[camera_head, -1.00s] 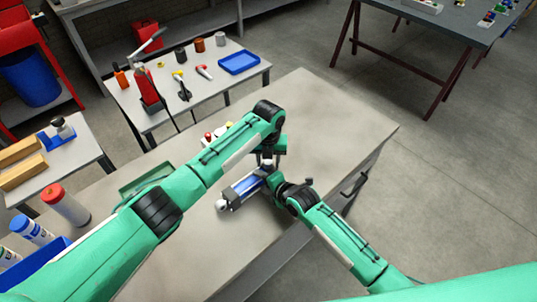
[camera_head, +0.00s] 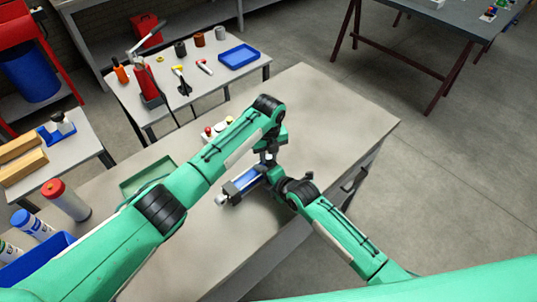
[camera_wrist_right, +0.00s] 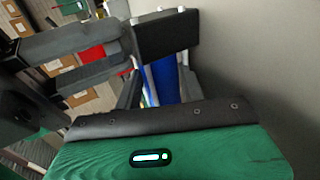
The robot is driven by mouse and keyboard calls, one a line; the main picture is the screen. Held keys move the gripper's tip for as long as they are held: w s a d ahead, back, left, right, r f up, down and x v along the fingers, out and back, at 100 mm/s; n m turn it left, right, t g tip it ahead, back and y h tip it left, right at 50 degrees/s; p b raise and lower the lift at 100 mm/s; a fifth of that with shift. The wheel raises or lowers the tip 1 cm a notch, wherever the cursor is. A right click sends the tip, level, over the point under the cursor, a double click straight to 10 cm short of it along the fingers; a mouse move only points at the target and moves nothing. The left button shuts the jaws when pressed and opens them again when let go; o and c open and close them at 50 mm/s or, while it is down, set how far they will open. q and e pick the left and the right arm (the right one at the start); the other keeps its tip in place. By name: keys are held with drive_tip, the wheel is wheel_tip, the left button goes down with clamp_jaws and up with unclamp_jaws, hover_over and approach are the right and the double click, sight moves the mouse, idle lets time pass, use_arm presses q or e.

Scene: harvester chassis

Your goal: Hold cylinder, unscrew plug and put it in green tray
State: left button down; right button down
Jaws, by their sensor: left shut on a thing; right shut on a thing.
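The cylinder (camera_head: 243,184), blue with dark end blocks and a pale rod end, is held just above the grey workbench. My right gripper (camera_head: 272,177) is shut on it near its right end; the blue body also shows between the dark fingers in the right wrist view (camera_wrist_right: 165,85). My left gripper (camera_head: 268,153) points down at the cylinder's upper right end, shut on a small pale piece there, apparently the plug (camera_head: 267,158). Whether the plug is clear of the cylinder is too small to tell. The green tray (camera_head: 131,188) lies left, partly covered by my left arm.
Small red, white and yellow parts (camera_head: 217,129) sit on the bench behind my left arm. A red-capped canister (camera_head: 66,200) and a blue bin (camera_head: 38,262) stand at the left. The bench's right half is clear.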

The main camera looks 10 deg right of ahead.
use_arm(q)
drive_tip(key=n, duration=1.3)
drive_tip(key=shift+n, duration=0.4)
drive_tip(key=n, duration=1.1)
drive_tip(key=shift+n, duration=0.4)
drive_tip(key=c, duration=1.2)
unclamp_jaws()
